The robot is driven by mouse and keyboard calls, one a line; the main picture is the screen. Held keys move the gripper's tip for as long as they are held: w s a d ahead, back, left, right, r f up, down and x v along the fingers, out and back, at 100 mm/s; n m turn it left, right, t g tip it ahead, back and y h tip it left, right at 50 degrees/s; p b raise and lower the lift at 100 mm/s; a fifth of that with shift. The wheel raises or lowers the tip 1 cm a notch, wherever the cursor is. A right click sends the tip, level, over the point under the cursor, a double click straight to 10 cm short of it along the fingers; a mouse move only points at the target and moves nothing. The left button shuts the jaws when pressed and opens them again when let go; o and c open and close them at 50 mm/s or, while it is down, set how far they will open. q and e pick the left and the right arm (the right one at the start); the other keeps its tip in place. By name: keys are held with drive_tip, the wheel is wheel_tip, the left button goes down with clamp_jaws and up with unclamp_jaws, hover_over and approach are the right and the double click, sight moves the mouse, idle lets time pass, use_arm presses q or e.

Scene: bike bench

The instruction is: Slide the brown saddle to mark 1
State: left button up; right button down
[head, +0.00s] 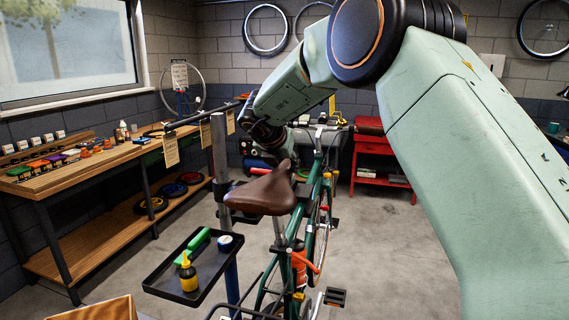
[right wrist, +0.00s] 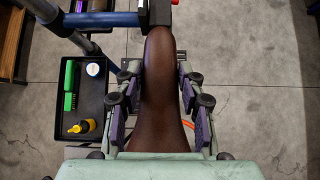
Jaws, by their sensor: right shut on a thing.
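The brown saddle (head: 262,194) sits on top of the green bicycle (head: 318,190) in the middle of the head view. In the right wrist view, the saddle (right wrist: 160,85) runs lengthwise between the finger pads. In the right wrist view my right gripper (right wrist: 157,100) is shut on the saddle, one pair of pads on each side. The seat post under the saddle is mostly hidden in the right wrist view. I cannot make out a mark numbered 1. My left gripper is out of view.
A grey stand post (head: 219,150) with a clamp is close by the saddle's narrow end. A black tray (head: 160,278) with a yellow bottle (head: 188,275) is below, left. A wooden workbench (head: 90,160) lines the left wall. A red cabinet (head: 375,160) stands behind.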

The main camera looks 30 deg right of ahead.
sight(279, 169)
wheel_tip(279, 169, down, 6)
drive_tip(key=d+b, duration=0.1)
drive_tip(key=b, duration=0.2)
drive_tip(key=shift+w+d, duration=0.2)
drive_tip(key=shift+w, duration=0.25)
drive_tip(key=c, duration=1.2)
unclamp_jaws()
drive_tip(key=o, duration=0.4)
drive_tip(key=shift+w+d+f, duration=0.15)
drive_tip(key=shift+w, duration=0.15)
drive_tip(key=v, duration=1.2)
drive_tip(key=shift+s, duration=0.15)
